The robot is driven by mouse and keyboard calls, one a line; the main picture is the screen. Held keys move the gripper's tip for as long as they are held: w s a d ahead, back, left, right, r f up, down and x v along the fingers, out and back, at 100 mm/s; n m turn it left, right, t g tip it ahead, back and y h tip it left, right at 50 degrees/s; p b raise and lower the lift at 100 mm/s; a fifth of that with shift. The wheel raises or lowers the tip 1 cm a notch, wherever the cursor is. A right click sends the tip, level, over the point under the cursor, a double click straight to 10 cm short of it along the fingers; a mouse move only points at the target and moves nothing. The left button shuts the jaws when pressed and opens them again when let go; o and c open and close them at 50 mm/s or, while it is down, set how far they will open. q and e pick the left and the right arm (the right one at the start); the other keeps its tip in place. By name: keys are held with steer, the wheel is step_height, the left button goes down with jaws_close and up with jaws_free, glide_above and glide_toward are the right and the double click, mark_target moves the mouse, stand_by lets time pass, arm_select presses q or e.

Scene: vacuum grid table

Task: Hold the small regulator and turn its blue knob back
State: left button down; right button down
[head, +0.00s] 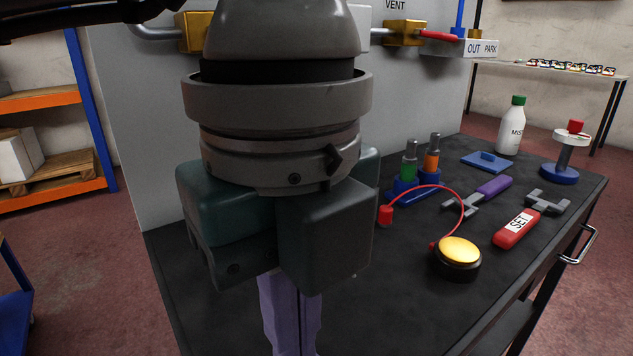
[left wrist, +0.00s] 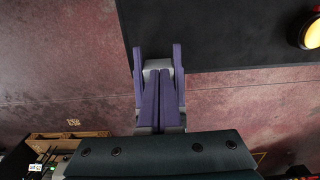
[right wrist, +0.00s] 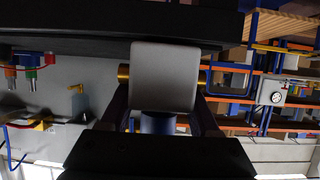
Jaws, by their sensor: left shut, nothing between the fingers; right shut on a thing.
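The small regulator (right wrist: 163,75) shows only in the right wrist view, as a rounded pale grey body with brass ends (right wrist: 123,75) on both sides. Its blue knob (right wrist: 158,123) is below the body in the picture, between my right fingers. My right gripper (right wrist: 161,105) is shut on the regulator; the exact contact is partly hidden. My left gripper (head: 290,325) fills the middle of the head view with its purple fingers together and empty. In the left wrist view its fingers (left wrist: 158,85) are beside the table edge, with floor behind. My right gripper does not show in the head view.
The dark table (head: 400,310) carries a yellow button (head: 459,252), a red SET tool (head: 517,228), a purple-handled tool (head: 485,194), a white bottle (head: 511,130) and a blue-based stand (head: 560,173). A grey panel (head: 140,120) with brass valves stands behind. Its near strip is partly clear.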

arm_select(q)
steer(key=shift+s+d, duration=0.2)
steer(key=shift+s, duration=0.15)
stand_by(0.7)
steer(key=shift+s+a, duration=0.25)
steer(key=shift+s, duration=0.05)
arm_select(e)
steer(key=shift+w+r, duration=0.1)
stand_by(0.4)
arm_select(q)
steer(key=shift+w+a, duration=0.1)
step_height(320, 180, up, 6)
steer(key=shift+w+a, duration=0.25)
steer(key=shift+w, duration=0.1)
stand_by(0.3)
